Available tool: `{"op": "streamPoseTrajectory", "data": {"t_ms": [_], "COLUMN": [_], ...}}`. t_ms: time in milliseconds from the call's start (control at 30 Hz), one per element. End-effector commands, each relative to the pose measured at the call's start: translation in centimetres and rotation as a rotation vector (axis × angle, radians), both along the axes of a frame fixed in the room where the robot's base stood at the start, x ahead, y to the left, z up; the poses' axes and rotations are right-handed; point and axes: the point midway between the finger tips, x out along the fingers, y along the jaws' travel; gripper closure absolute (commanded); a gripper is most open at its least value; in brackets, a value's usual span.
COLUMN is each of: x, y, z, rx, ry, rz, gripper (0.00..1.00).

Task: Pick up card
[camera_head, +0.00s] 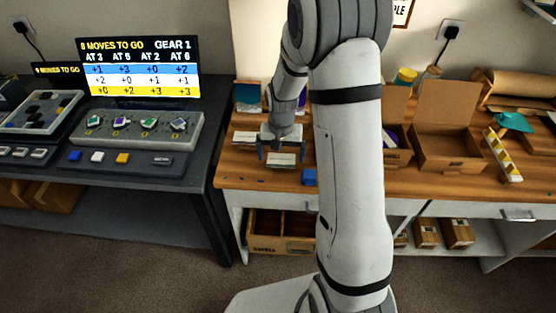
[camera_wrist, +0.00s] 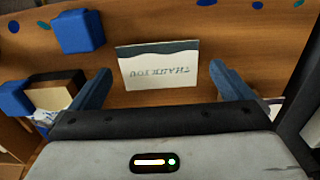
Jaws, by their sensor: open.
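A white card with a grey-blue band and the words "THANK YOU" (camera_wrist: 158,70) lies flat on the wooden table, upside down in the wrist view. In the head view the card (camera_head: 282,160) is near the table's front edge. My gripper (camera_head: 281,150) is over the card, pointing down, with its fingers apart. In the wrist view my gripper (camera_wrist: 160,70) is open, with one blue finger on each side of the card and a gap at both sides. Nothing is held. The height of the fingertips above the table is hard to tell.
A blue block (camera_head: 310,178) is just right of the card; it also shows in the wrist view (camera_wrist: 78,31). Another white item (camera_head: 244,137) lies to the left. An open cardboard box (camera_head: 448,155) is farther right. A console (camera_head: 140,130) stands on the dark table left.

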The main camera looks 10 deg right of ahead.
Motion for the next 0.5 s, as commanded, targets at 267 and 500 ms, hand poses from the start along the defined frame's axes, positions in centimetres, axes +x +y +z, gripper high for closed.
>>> {"op": "streamPoseTrajectory", "data": {"t_ms": [267,500], "x": [0.00,0.00], "y": [-0.03,-0.05], "z": [-0.39,-0.35], "rx": [0.000,0.000], "ry": [0.000,0.000], "rz": [-0.001,-0.001], "gripper": [0.00,0.00]}}
